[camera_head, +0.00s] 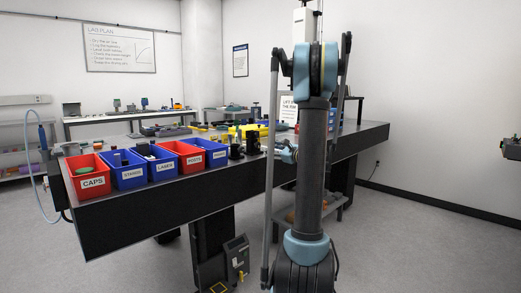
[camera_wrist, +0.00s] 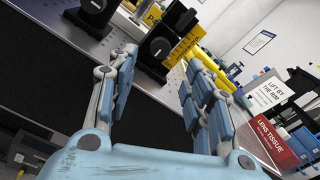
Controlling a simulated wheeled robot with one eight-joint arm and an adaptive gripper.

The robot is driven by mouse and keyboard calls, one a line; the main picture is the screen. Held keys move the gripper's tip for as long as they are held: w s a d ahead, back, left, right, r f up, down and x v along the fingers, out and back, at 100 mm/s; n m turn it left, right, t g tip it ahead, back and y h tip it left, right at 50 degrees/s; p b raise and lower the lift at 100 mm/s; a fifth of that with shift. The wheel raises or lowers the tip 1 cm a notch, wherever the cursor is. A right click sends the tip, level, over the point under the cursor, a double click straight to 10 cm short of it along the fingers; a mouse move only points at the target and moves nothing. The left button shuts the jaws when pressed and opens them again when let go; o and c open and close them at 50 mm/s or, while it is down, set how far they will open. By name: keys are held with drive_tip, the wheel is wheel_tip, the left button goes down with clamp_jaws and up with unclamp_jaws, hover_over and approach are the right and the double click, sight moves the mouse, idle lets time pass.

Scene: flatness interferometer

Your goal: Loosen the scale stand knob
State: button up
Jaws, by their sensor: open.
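Black blocks with round knob-like faces stand on the bench in the wrist view. One round black knob (camera_wrist: 160,47) sits on a block beside a yellow lettered piece (camera_wrist: 192,42). Another round black knob (camera_wrist: 95,5) is at the top left. I cannot tell which is the scale stand knob. My gripper (camera_wrist: 163,62) is open and empty, its blue-padded fingers apart, with the nearer knob seen beyond the gap. In the head view my gripper (camera_head: 287,152) is mostly hidden by my arm, near the small black stands (camera_head: 252,140).
Red and blue bins (camera_head: 92,182) line the front of the dark bench (camera_head: 150,205). A red lens tissue box (camera_wrist: 277,142) and a white "lift by the rim" sign (camera_wrist: 268,92) stand at right in the wrist view. Open floor (camera_head: 420,235) lies right of the bench.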

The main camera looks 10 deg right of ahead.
sight(259, 145)
drive_tip(key=x, duration=0.8)
drive_tip(key=shift+w+a, duration=0.25)
drive_tip(key=shift+w, duration=0.05)
drive_tip(key=c, duration=1.1)
